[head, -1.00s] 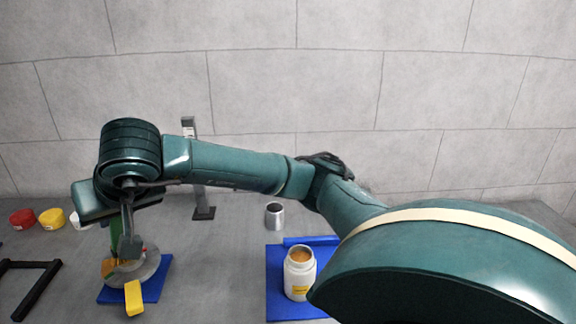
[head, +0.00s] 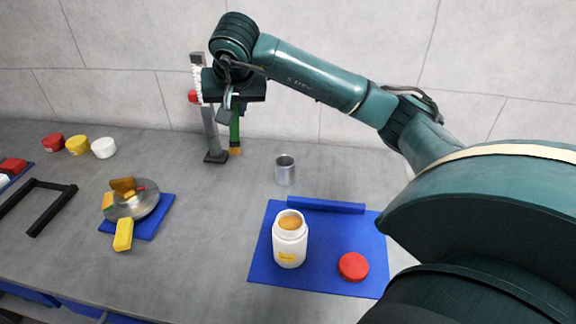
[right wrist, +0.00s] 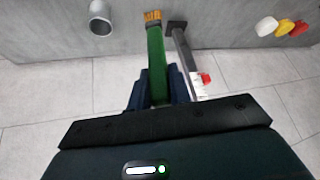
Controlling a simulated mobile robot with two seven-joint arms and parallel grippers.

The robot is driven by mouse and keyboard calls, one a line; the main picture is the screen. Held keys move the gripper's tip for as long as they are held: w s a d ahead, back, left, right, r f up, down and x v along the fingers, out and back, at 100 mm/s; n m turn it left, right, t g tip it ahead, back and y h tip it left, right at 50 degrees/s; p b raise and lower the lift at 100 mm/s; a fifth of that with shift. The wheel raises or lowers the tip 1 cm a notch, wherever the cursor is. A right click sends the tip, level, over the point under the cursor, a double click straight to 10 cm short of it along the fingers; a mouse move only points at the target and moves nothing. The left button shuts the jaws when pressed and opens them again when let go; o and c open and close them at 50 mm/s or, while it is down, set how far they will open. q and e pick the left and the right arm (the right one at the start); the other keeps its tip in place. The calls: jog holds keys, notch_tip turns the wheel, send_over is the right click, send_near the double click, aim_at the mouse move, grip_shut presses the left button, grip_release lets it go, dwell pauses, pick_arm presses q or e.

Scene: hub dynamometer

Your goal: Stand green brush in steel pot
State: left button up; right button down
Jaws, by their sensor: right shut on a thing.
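The green brush (head: 234,130) hangs bristles down from my right gripper (head: 235,102), which is shut on its handle. Its tan bristles are above the table, in front of the grey post. In the right wrist view the brush (right wrist: 156,55) runs away from between the fingers (right wrist: 158,92). The steel pot (head: 285,170) stands upright on the table, right of the brush and apart from it. The pot also shows in the right wrist view (right wrist: 101,20), at the upper left. My left gripper is not in view.
A grey post (head: 213,140) with a red part stands close by the brush. A blue mat (head: 262,270) holds an open white jar (head: 290,242) and a red lid (head: 353,266). A metal disc with yellow parts (head: 140,205) lies left. Red, yellow and white caps (head: 77,146) sit far left.

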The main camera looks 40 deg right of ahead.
jog(key=d+f+m+g+h, duration=0.1)
jog(key=d+f+m+g, duration=0.25)
jog(key=d, duration=0.95)
notch_tip(320, 180, down, 10)
jog(key=shift+s+d+f+p, duration=0.15)
jog(key=shift+s+d+p, duration=0.05)
jog(key=shift+d+p, duration=0.1)
jog(key=shift+t, duration=0.25)
jog(key=c, duration=1.3)
grip_release()
jog(key=shift+f, duration=0.15)
